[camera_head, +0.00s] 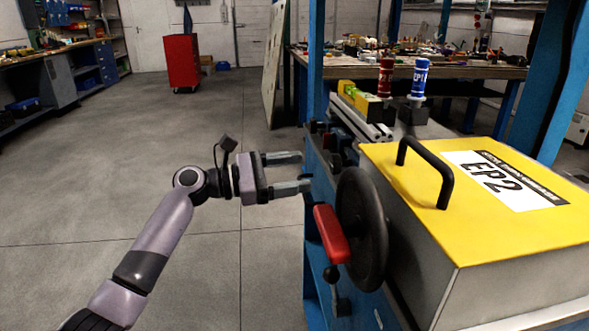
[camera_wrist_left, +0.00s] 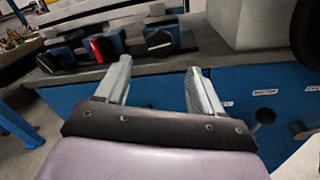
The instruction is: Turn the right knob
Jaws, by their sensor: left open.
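My left gripper (camera_head: 303,171) is open and empty at the left side of the blue bench (camera_head: 320,178), its fingers pointing at it. In the left wrist view the open fingers (camera_wrist_left: 158,68) reach toward the blue front panel (camera_wrist_left: 150,92). Several dark knob-like parts with blue bodies sit on the ledge beyond the fingers; the rightmost (camera_wrist_left: 160,38) is apart from the fingertips. A round dark part (camera_wrist_left: 265,115) shows on the panel right of the fingers, under a small label. I cannot tell which part is the right knob. My right gripper is not in view.
A yellow-topped box (camera_head: 480,240) marked EP2 fills the right. A red cabinet (camera_head: 182,62) stands far back. The floor at left is clear.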

